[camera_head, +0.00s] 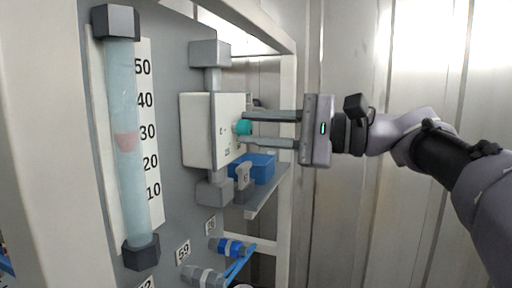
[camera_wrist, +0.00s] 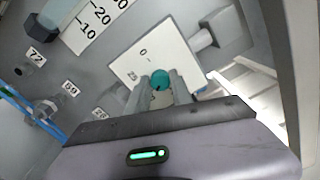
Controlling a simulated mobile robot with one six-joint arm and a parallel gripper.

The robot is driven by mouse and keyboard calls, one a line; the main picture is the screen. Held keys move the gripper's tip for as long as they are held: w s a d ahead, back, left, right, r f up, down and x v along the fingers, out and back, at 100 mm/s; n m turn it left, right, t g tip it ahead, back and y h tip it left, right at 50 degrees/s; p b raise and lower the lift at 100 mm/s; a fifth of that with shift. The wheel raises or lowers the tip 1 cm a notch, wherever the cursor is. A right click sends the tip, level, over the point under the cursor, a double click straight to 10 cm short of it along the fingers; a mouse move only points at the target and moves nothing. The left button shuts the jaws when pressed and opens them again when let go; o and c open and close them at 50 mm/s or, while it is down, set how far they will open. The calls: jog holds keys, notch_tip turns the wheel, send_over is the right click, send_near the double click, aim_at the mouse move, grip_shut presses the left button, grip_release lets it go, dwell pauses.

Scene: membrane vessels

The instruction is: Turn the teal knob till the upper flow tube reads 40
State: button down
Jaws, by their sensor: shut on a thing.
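The teal knob (camera_head: 243,127) sits on the front face of a white box (camera_head: 203,131) on the grey panel. It also shows in the wrist view (camera_wrist: 160,80), between my finger ends. My gripper (camera_head: 246,129) reaches in from the right and is shut on the teal knob. The flow tube (camera_head: 127,180) stands upright at the left, with a scale from 10 to 50. A reddish float (camera_head: 127,141) in it sits a little below the 30 mark. In the wrist view only the tube's lower end (camera_wrist: 44,20) shows.
A blue bin (camera_head: 262,168) stands on a shelf behind and below the box. Blue and grey fittings (camera_head: 230,246) with number labels are lower on the panel. A white frame post (camera_head: 287,150) stands close to my gripper.

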jog(key=shift+f+n+b, duration=0.1)
jog(key=shift+n+b, duration=1.3)
jog(key=shift+n, duration=0.6)
jog(key=c, duration=1.1)
grip_release()
jog(key=shift+d, duration=0.15)
jog(key=b+v, duration=0.1)
jog(key=v, duration=1.6)
jog(key=shift+s+d, duration=0.1)
